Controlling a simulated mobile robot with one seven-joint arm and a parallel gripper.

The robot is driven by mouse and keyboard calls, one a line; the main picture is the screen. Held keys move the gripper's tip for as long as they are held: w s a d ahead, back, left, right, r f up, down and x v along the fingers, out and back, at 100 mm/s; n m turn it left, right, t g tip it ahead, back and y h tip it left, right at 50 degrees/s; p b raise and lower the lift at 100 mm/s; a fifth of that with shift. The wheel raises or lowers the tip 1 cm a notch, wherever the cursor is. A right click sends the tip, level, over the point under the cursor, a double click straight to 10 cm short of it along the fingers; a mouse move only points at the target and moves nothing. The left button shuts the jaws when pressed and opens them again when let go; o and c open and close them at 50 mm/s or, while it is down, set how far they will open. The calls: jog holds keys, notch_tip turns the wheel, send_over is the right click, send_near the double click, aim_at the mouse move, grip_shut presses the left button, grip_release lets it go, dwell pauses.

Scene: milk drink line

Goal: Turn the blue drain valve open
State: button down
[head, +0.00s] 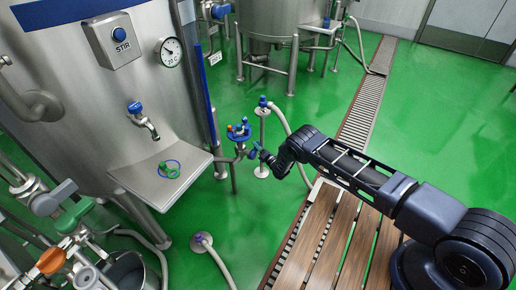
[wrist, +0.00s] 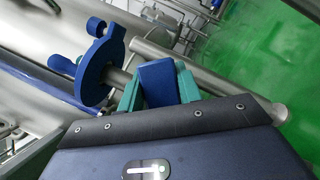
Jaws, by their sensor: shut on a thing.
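The blue drain valve's lever (wrist: 157,85) shows as a blue block between the two green fingers of my gripper (wrist: 158,88) in the wrist view. The fingers touch it on both sides, and my gripper is shut on it. In the head view my gripper (head: 258,151) is at the end of the pipe, right of the big steel tank, and the lever is small and mostly hidden there. A blue disc with rounded lobes (wrist: 97,68) sits on the pipe beside the lever, and it also shows in the head view (head: 238,132).
The steel tank (head: 85,90) carries a dial gauge (head: 171,52), a STIR button box (head: 114,40) and a blue-topped tap (head: 135,108) above a steel shelf (head: 140,178). A white hose (head: 296,140) stands behind my gripper. A slatted wooden platform (head: 318,235) lies below my arm.

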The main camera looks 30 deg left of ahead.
aim_at(253, 152)
jog(key=n, duration=0.1)
jog(key=s+r+n+g+y, duration=0.1)
jog(key=n, duration=0.1)
jog(key=shift+s+n, duration=0.1)
jog(key=shift+n, duration=0.2)
jog(key=n, duration=0.1)
jog(key=s+n+g+y, duration=0.1)
jog(key=n, duration=0.1)
jog(key=n+g, duration=0.1)
jog(key=n, duration=0.1)
jog(key=shift+s+r, duration=0.3)
jog(key=shift+r, duration=0.1)
jog(key=shift+s+r+n+g+y, duration=0.15)
jog(key=shift+s+n+g, duration=0.3)
jog(key=shift+n, duration=0.6)
jog(key=shift+s+f+n+g+y, duration=0.1)
jog(key=shift+s+n+g, duration=0.1)
jog(key=shift+n+g, duration=0.65)
jog(key=shift+s+r+n+g+y, duration=0.15)
jog(key=shift+s+n+g, duration=0.25)
jog(key=shift+n, duration=0.8)
jog(key=shift+f, duration=0.1)
jog(key=c, duration=1)
grip_release()
jog(key=shift+o, duration=0.2)
jog(key=v, duration=0.7)
jog(key=shift+d, duration=0.25)
jog(key=shift+w, duration=0.1)
